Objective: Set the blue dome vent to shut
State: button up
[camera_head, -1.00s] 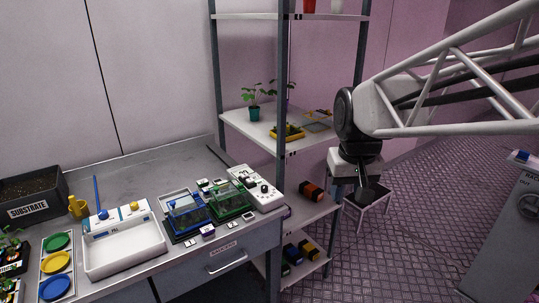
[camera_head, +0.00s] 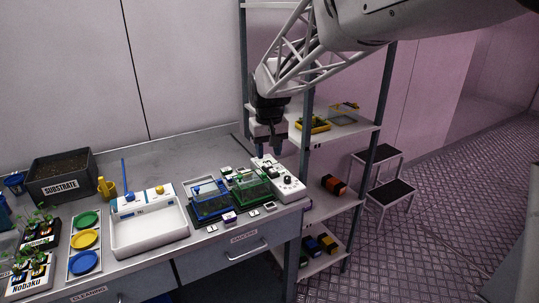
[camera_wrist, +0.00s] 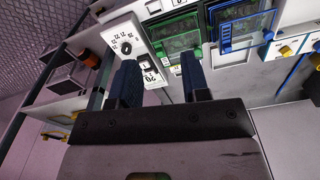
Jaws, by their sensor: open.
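The blue dome (camera_head: 210,199), a clear box with a blue frame, sits on the bench left of the green dome (camera_head: 250,186). The blue dome also shows at the upper right of the wrist view (camera_wrist: 246,26). Its vent is too small to read, so I cannot tell its setting. My gripper (camera_head: 269,150) points down above the back of the bench, behind and above the green dome and the white control box. In the wrist view its two dark blue fingers (camera_wrist: 158,80) are apart with nothing between them.
The white control box (camera_head: 279,180) with a dial stands right of the green dome. A white tray (camera_head: 150,233) lies left of the blue dome. Small labelled pieces lie along the front edge. A shelf rack (camera_head: 341,128) stands right of the bench. The bench's back middle is clear.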

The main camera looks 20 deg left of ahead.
jog(key=n, duration=0.2)
send_over(219, 180)
jog(key=shift+g, duration=0.3)
notch_tip(219, 180, down, 7)
jog(key=shift+w+r, duration=0.1)
jog(key=shift+f, duration=3.95)
grip_shut()
